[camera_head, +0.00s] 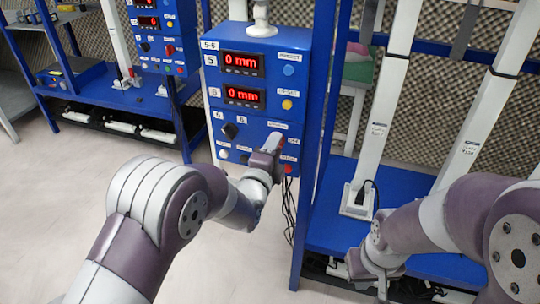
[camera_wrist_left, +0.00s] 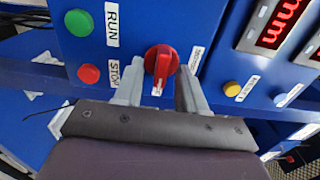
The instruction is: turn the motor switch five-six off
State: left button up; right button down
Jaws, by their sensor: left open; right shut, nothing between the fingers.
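The blue control box (camera_head: 262,70) labelled 5-6 stands in the middle of the head view. In the left wrist view a red rotary switch knob (camera_wrist_left: 161,59) with a white pointer mark sits on the box face, between the two fingers. My left gripper (camera_head: 270,154) is open in front of the box's lower right part and hides the knob in the head view. In the left wrist view its fingers (camera_wrist_left: 159,80) stand on either side of the knob; I cannot tell whether they touch it. My right gripper (camera_head: 378,284) is shut and empty, low at the right.
A green RUN button (camera_wrist_left: 79,22) and a red STOP button (camera_wrist_left: 89,74) sit close to the knob. The box also bears a yellow button (camera_head: 287,104), a black knob (camera_head: 230,131) and displays (camera_head: 243,64). A blue frame post (camera_head: 313,130) stands right of the box.

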pick_arm(q)
jog(key=p+v, duration=0.1)
jog(key=v, duration=1.1)
jog(key=shift+s, duration=0.2)
